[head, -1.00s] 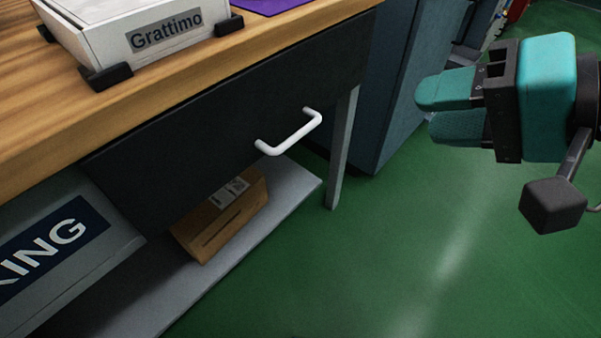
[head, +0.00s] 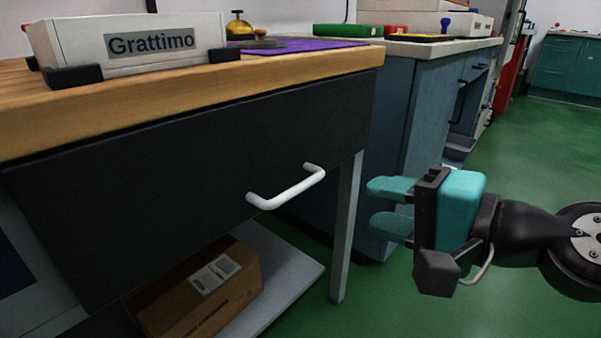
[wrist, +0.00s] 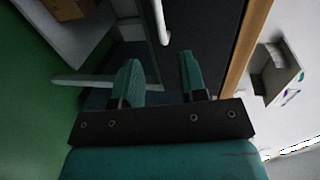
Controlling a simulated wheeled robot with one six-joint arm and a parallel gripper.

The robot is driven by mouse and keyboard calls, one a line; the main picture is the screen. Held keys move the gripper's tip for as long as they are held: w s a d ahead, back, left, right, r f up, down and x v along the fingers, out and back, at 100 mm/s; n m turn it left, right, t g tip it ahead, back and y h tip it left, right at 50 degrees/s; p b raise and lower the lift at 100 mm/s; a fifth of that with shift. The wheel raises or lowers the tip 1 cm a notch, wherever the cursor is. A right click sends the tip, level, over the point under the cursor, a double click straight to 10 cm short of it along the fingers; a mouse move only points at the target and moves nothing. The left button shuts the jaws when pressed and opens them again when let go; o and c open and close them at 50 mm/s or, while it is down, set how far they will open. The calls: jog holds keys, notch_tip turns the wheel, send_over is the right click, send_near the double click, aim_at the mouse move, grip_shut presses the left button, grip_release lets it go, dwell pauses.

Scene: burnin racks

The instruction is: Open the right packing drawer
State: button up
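The right packing drawer (head: 170,180) is a dark front under the wooden bench top, and it looks closed. Its white bar handle (head: 287,189) sits towards the right part of the front. My gripper (head: 392,204), with teal fingers, is open and empty to the right of the handle, apart from it, with its fingers pointing left. In the wrist view the two fingers (wrist: 160,82) are spread apart, and the white handle (wrist: 160,22) lies beyond them, near the top centre, not between the fingertips.
A white box labelled Grattimo (head: 130,42) and a purple mat (head: 300,46) are on the bench. A cardboard box (head: 215,295) lies on the lower shelf. A grey table leg (head: 346,230) stands below the drawer's right end. Green floor (head: 540,140) is clear at right.

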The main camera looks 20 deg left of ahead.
aim_at(304, 188)
jog(key=p+x, duration=1.1)
jog(key=x, duration=0.2)
jog(key=shift+r, duration=0.15)
jog(key=shift+w+a+f, duration=0.2)
jog(key=shift+a+f, duration=0.05)
jog(key=shift+a, duration=0.05)
jog(key=shift+c, duration=0.5)
grip_shut()
